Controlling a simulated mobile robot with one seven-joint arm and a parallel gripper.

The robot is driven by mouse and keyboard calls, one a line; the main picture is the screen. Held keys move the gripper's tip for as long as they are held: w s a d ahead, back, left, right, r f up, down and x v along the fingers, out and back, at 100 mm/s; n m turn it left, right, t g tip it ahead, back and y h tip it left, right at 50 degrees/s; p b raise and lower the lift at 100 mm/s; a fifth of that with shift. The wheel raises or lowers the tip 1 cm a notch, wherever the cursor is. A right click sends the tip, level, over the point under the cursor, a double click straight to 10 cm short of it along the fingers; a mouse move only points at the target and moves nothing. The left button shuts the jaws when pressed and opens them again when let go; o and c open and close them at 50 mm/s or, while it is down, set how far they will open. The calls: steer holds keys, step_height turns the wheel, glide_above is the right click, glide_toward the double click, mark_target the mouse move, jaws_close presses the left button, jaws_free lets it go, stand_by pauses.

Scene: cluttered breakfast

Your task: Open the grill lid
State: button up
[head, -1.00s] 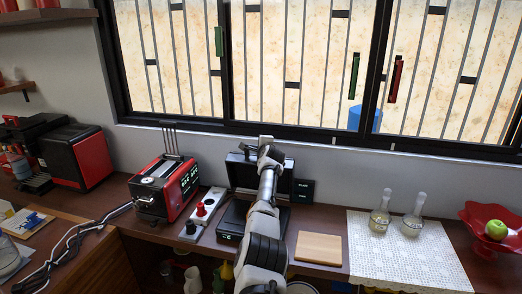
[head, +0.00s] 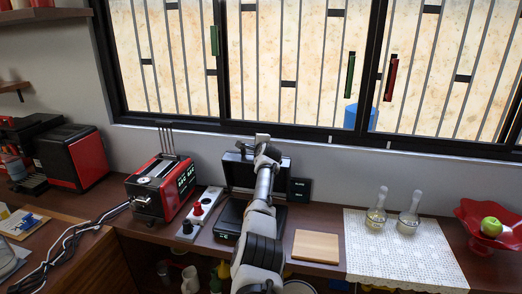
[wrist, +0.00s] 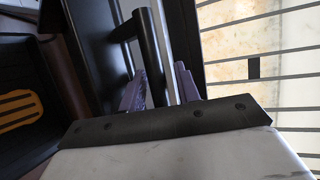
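The black grill stands on the counter below the window, with its base (head: 228,217) partly hidden by my arm. Its lid (head: 238,172) is raised and stands about upright at the back. In the wrist view the dark bar handle (wrist: 151,55) runs between the two purple fingers of my gripper (wrist: 160,90). The fingers look close against the bar on both sides.
A red toaster (head: 163,187) and a power strip with a red plug (head: 199,209) stand left of the grill. A wooden board (head: 316,247), a flask (head: 376,212) and a red fruit bowl (head: 478,237) are to the right. The window (head: 290,65) is close behind.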

steer(key=shift+b+v, duration=0.3)
steer(key=shift+v, duration=1.35)
steer(key=a+b+v, duration=0.1)
steer(key=b+v, duration=0.2)
steer(key=v, duration=0.7)
steer(key=shift+s+d+r, duration=0.15)
steer(key=shift+d, duration=0.25)
